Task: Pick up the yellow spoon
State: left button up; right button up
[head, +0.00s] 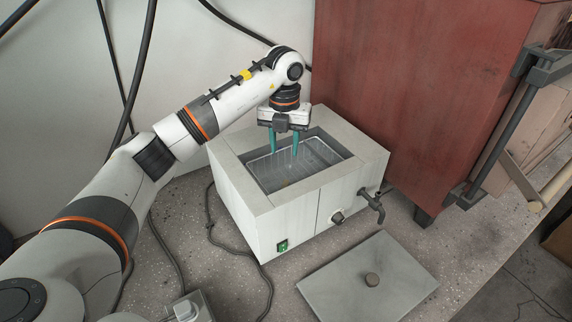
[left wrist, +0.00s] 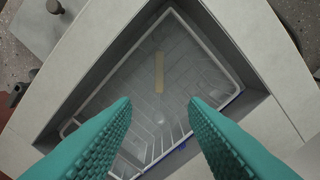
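A pale yellow strip, seemingly the yellow spoon (left wrist: 159,72), lies inside the wire basket of the open metal bath in the left wrist view. Its ends are hard to make out, and it barely shows in the head view. My left gripper (head: 284,152) points down over the bath opening in the head view. Its teal fingers are open with nothing between them. In the left wrist view the gripper (left wrist: 160,103) has the strip beyond its fingertips, roughly centred between them. My right gripper is not in view.
The white bath (head: 290,212) has raised walls around its basket (head: 330,153), plus a tap (head: 371,204) at its front right. A flat grey lid (head: 368,280) with a knob lies in front. A red cabinet (head: 420,80) stands close behind right. Cables lie to the left.

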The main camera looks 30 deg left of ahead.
pick_arm(q)
jog(key=p, duration=0.1)
send_over(285, 182)
jog(key=f, duration=0.6)
jog(key=shift+s+d+f, duration=0.1)
jog(key=shift+s, duration=0.2)
jog(key=shift+w+f, duration=0.1)
jog(key=shift+f, duration=0.55)
notch_tip(285, 182, down, 4)
jog(key=shift+w+f+p, duration=0.1)
jog(key=shift+w+p, duration=0.05)
jog(key=shift+p, duration=0.45)
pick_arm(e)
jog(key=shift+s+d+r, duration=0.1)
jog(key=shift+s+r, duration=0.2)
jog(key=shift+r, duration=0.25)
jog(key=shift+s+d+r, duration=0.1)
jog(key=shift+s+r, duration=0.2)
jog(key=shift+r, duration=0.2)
pick_arm(q)
jog(key=shift+c, duration=0.3)
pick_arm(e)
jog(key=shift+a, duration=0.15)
pick_arm(q)
grip_shut()
